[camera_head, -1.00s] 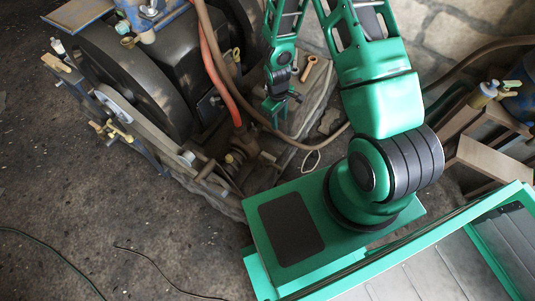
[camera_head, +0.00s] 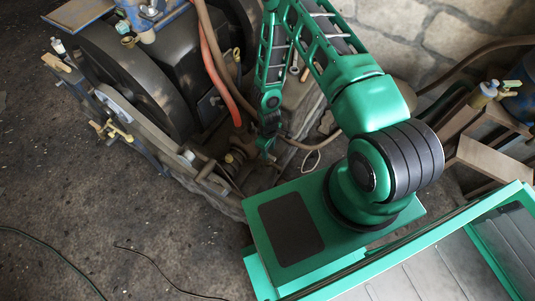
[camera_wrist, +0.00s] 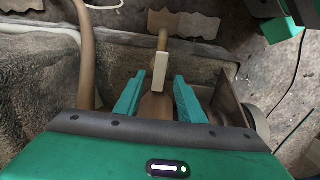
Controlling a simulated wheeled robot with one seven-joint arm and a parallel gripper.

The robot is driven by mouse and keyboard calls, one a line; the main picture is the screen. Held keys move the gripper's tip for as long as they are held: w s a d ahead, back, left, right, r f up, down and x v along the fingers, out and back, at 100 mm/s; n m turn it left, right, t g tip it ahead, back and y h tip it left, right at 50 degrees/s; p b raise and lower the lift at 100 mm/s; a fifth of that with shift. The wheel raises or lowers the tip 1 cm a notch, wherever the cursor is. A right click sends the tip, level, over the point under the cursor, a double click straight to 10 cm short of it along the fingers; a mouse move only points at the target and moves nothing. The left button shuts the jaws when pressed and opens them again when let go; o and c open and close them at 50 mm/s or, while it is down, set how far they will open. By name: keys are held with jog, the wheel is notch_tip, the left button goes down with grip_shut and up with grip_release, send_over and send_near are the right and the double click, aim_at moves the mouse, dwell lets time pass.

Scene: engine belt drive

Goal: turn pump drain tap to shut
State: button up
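In the wrist view, a tap with a flat cream lever (camera_wrist: 160,72) and a brownish stem behind its top end stands in front of my gripper. I take it for the pump drain tap. My gripper (camera_wrist: 159,84) is open, with one teal finger on each side of the lever's lower end. Gaps show on both sides, and I cannot tell how deep the lever lies between the fingers. In the head view my gripper (camera_head: 266,153) is low beside the engine's front pipework, and the tap cannot be made out there.
A brown hose (camera_wrist: 86,50) runs up on the left in the wrist view, and a metal plate edge (camera_wrist: 229,98) stands close on the right. In the head view the engine flywheel (camera_head: 130,85) and a red hose (camera_head: 216,70) lie left of my arm. Open floor (camera_head: 90,210) lies at lower left.

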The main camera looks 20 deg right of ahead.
jog(key=shift+f, duration=1.65)
jog(key=shift+c, duration=0.2)
grip_shut()
jog(key=shift+a, duration=0.15)
